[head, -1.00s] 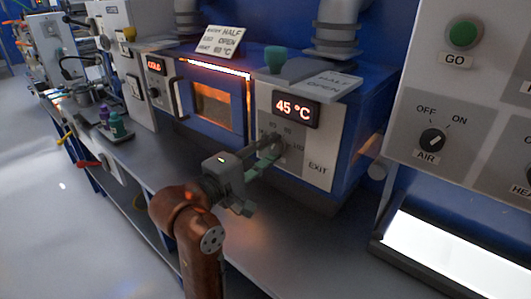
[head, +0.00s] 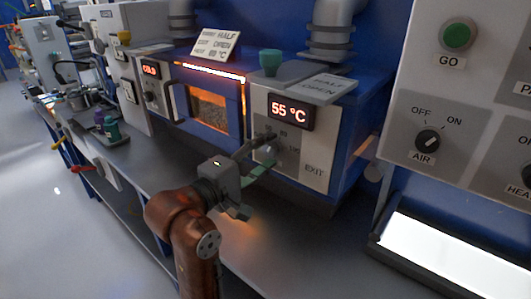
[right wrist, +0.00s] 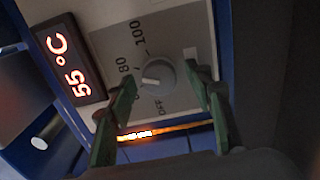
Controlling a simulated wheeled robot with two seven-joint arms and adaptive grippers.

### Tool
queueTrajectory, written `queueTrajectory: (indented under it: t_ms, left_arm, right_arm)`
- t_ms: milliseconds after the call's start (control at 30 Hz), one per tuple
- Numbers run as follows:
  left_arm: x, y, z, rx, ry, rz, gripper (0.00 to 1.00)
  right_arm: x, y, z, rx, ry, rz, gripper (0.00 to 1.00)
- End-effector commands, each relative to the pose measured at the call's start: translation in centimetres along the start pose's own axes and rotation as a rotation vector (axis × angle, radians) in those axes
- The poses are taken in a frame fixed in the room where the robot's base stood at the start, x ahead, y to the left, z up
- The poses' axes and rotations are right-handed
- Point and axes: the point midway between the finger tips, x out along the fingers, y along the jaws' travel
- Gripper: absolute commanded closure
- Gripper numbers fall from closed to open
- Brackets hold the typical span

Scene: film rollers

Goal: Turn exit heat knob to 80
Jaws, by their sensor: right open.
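The exit heat knob (right wrist: 158,74) is a round grey knob on the light panel of the exit unit. In the right wrist view its dial reads OFF, 80 and 100, and its pale pointer faces roughly toward the 80 side; its exact setting is hard to tell. The red display (head: 291,112) above it reads 55 °C, and it also shows in the right wrist view (right wrist: 70,62). My right gripper (head: 262,156) is open, its green-grey fingers either side of the knob in the right wrist view (right wrist: 162,92). Contact is not clear. In the head view the fingers partly hide the knob. My left gripper is out of view.
An AIR switch panel (head: 427,142) stands at right. The bench front below the unit is clear.

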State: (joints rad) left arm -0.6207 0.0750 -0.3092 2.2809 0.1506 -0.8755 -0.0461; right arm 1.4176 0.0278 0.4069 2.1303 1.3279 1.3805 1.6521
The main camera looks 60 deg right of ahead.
Motion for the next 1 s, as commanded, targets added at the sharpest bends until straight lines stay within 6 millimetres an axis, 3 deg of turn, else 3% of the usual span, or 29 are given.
queueTrajectory:
  t_ms: [167, 700, 1000]
  left_arm:
    - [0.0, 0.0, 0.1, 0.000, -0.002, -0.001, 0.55]
    - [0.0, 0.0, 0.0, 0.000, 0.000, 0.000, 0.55]
    - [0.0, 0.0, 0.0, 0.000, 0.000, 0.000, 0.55]
  right_arm:
    - [-1.0, 0.0, -0.1, -0.001, 0.003, 0.000, 0.53]
    - [-10.8, 0.0, -0.1, -0.001, 0.003, 0.000, 0.53]
    - [-12.0, 0.0, 0.0, 0.000, 0.000, 0.000, 0.53]
